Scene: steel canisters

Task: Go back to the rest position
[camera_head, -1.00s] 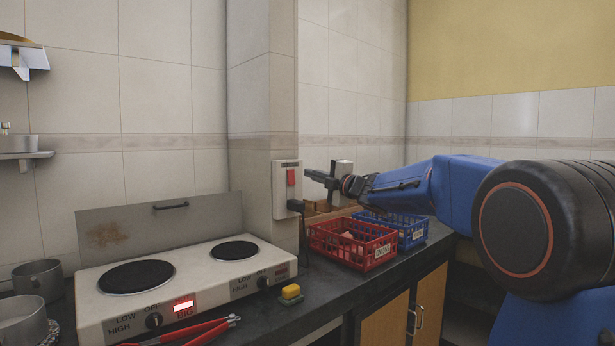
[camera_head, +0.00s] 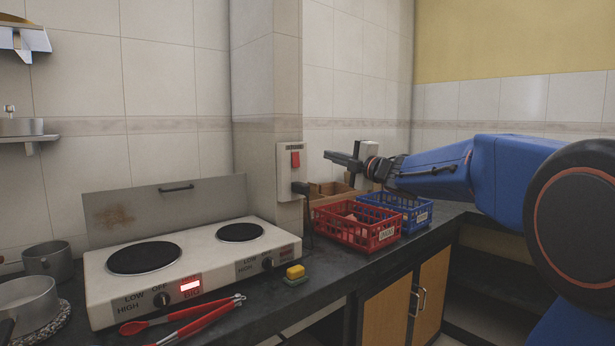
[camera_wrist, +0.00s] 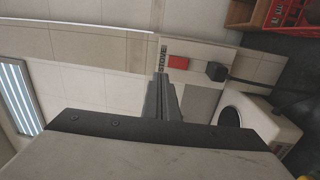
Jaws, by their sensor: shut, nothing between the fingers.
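My gripper (camera_head: 343,159) is shut and empty. In the head view it is held in the air above the red basket, to the right of the wall switch box, with my blue arm reaching in from the right. In the wrist view the closed fingers (camera_wrist: 164,92) point toward the wall switch box labelled "STOVE" (camera_wrist: 198,58), which has a red switch. The gripper appears apart from everything around it.
A red basket (camera_head: 340,230) and a blue basket (camera_head: 399,210) stand on the dark counter below my gripper. A two-plate stove (camera_head: 200,262) with a lit red light, red tongs (camera_head: 190,322), a sponge (camera_head: 295,272) and pots (camera_head: 30,300) are at left.

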